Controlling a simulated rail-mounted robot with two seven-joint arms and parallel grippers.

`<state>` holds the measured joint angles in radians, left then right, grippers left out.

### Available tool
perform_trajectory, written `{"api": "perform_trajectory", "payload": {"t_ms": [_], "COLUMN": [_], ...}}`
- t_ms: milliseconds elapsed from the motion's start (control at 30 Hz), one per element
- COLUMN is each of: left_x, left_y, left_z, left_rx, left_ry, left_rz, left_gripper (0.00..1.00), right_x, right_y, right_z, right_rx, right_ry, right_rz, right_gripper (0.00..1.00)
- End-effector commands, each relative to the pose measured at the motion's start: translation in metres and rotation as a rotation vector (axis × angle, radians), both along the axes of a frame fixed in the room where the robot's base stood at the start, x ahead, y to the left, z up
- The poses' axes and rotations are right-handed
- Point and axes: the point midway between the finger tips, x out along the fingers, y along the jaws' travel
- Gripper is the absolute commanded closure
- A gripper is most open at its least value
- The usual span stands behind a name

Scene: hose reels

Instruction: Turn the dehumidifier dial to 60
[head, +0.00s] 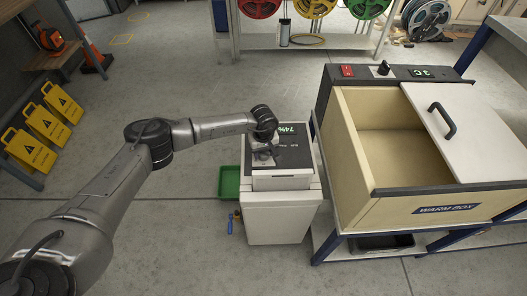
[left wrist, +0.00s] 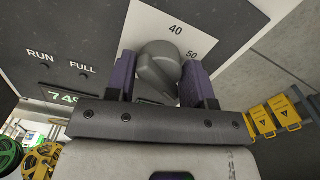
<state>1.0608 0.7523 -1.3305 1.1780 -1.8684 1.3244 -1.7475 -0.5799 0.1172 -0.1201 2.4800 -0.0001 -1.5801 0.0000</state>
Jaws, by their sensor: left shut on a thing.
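The dehumidifier (head: 282,218) is a pale box with a dark top panel and a green display (head: 288,129) reading about 74%. Its grey dial (left wrist: 157,66) shows in the left wrist view, with the marks 40 and 50 (left wrist: 192,55) on the white scale beside it. The rest of the scale is hidden or out of frame, and I cannot tell the exact setting. My left gripper (head: 263,156) is over the top panel. In the left wrist view its purple fingers (left wrist: 160,82) are shut on the dial, one on each side. My right gripper is not in view.
A warm box (head: 360,195) with a partly open lid stands on a blue-framed bench close to the right. A green tray (head: 229,183) lies on the floor left of the dehumidifier. Yellow warning signs (head: 45,125) are at the left. Hose reels (head: 314,8) hang behind.

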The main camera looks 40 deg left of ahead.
Motion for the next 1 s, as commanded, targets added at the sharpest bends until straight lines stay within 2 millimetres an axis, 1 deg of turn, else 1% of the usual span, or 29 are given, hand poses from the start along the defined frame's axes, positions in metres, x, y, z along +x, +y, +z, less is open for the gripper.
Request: {"api": "perform_trajectory", "payload": {"t_ms": [133, 167, 367, 567, 667, 767, 1000], "left_x": [0.0, 0.0, 0.0, 0.0, 0.0, 0.0, 0.001], "left_y": [0.0, 0.0, 0.0, 0.0, 0.0, 0.0, 0.0], "left_z": [0.0, 0.0, 0.0, 0.0, 0.004, 0.015, 0.062], "left_rx": [0.001, 0.001, 0.001, 0.001, 0.001, 0.0, 0.001], "left_ry": [-0.001, -0.001, -0.001, -0.001, -0.001, -0.001, -0.003], "left_rz": [-0.004, -0.004, -0.002, -0.001, -0.001, -0.001, -0.001], "left_gripper": [0.75, 0.51, 0.32, 0.31, 0.31, 0.31, 0.31], "right_x": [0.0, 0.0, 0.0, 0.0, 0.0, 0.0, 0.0], "right_y": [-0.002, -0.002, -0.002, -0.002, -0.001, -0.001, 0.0], "right_z": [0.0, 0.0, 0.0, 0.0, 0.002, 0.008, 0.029], "right_rx": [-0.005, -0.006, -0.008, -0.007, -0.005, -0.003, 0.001], "right_ry": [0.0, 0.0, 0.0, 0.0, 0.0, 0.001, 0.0], "right_rz": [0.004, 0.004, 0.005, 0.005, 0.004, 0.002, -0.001], "right_gripper": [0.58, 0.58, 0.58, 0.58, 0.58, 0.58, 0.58]}}
